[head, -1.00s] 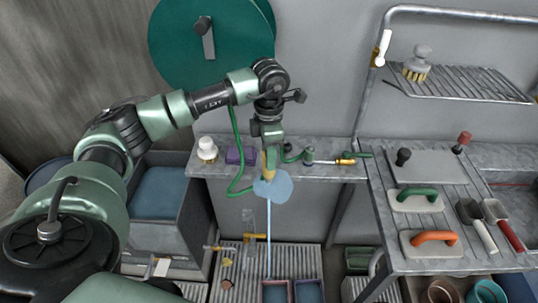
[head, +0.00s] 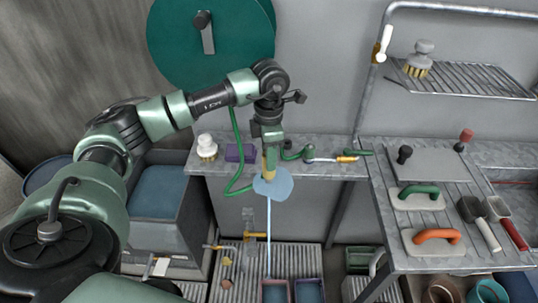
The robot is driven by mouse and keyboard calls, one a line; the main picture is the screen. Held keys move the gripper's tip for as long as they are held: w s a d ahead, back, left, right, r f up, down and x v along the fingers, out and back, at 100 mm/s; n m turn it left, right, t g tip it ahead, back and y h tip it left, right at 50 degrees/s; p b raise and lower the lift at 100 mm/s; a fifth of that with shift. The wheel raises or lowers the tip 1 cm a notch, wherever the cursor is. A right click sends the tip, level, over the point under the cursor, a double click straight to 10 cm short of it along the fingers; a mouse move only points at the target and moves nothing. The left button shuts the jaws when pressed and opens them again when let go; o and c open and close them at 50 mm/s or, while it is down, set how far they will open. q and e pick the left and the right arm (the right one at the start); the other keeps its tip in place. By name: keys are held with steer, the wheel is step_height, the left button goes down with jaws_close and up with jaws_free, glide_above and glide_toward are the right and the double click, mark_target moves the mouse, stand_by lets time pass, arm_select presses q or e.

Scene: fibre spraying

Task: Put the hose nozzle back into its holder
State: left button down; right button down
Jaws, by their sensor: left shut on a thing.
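My left gripper (head: 269,160) hangs over the front edge of the grey back shelf, pointing down. It is shut on the hose nozzle (head: 268,174), a yellowish piece mostly hidden by the fingers. A pale blue patch (head: 273,185) spreads around the nozzle's lower end, and a thin pale blue jet drops straight from it toward the slatted floor. The green hose (head: 236,150) runs down from the reel and loops up to the gripper. I cannot tell which fitting is the holder. My right gripper is not in view.
A large green hose reel (head: 165,40) is on the wall. A white-topped brush (head: 206,148), a purple block (head: 240,153) and a brass-ended fitting (head: 325,158) lie on the shelf (head: 300,174). Two small trays (head: 276,291) stand below. A tool bench (head: 440,220) fills the right.

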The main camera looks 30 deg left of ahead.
arm_select(q)
steer(key=shift+f+b, duration=1.05)
steer(key=shift+f, duration=0.35)
steer(key=c, duration=0.9)
jaws_free()
steer(key=shift+r, duration=0.1)
step_height(320, 180, up, 8)
steer(key=shift+f+b, duration=0.1)
steer(key=shift+b, duration=0.65)
